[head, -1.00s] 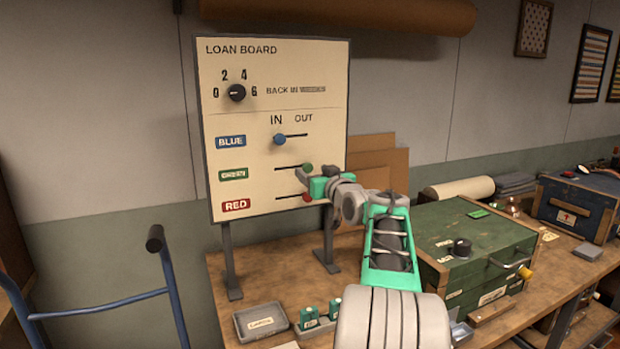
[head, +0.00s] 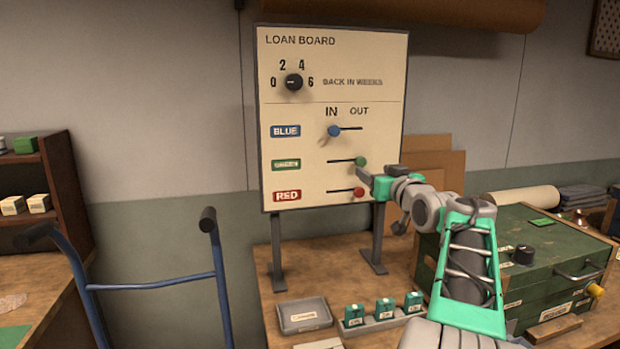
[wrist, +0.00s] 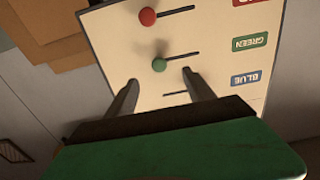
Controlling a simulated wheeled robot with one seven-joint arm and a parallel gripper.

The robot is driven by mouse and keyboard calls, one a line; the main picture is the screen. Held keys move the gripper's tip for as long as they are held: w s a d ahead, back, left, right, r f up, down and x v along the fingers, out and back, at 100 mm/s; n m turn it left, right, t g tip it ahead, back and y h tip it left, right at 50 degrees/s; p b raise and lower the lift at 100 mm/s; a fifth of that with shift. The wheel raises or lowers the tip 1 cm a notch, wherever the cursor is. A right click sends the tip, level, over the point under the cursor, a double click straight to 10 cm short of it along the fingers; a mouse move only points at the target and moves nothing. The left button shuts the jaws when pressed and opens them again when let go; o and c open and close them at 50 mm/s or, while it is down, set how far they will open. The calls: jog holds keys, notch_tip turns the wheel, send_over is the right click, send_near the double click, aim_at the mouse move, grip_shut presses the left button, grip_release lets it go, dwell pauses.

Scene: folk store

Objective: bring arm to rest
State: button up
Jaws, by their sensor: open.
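My gripper (head: 362,178) is at the right edge of the loan board (head: 300,60), in front of it between the green and red rows. In the wrist view its two fingers (wrist: 158,92) are spread apart with nothing between them. The green knob (head: 361,161) sits at the right end of its slot and shows just beyond the fingertips in the wrist view (wrist: 159,65). The red knob (head: 359,191) is also at the right end. The blue knob (head: 334,131) is at the left, under IN. The dial (head: 293,82) stands at the upper left of the board.
A green chest (head: 565,260) stands right of my arm on the workbench. A grey tray (head: 304,314) and several small green-topped items (head: 384,306) lie below the board. A blue hand truck (head: 150,283) stands at the left. Brown panels (head: 432,165) lean behind the board.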

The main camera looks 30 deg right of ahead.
jog(key=s+a+f+n+g+y+p, duration=0.1)
jog(key=a+f+g+y+p, duration=0.25)
jog(key=a, duration=0.95)
jog(key=a+f+n+g+y+p, duration=0.1)
jog(key=a+f+g+p, duration=0.25)
jog(key=a+f, duration=0.6)
jog(key=s+a+f+g+p, duration=0.2)
jog(key=s+a+f+g, duration=0.1)
jog(key=s+a, duration=0.5)
jog(key=s+a+f+n+g+p, duration=0.1)
jog(key=s+a+f+g+p, duration=0.2)
jog(key=s, duration=1)
jog(key=a+f+g, duration=0.1)
jog(key=a+f, duration=0.2)
jog(key=a, duration=0.2)
jog(key=shift+s+f, duration=0.15)
jog(key=shift+s, duration=0.2)
jog(key=shift+a, duration=0.1)
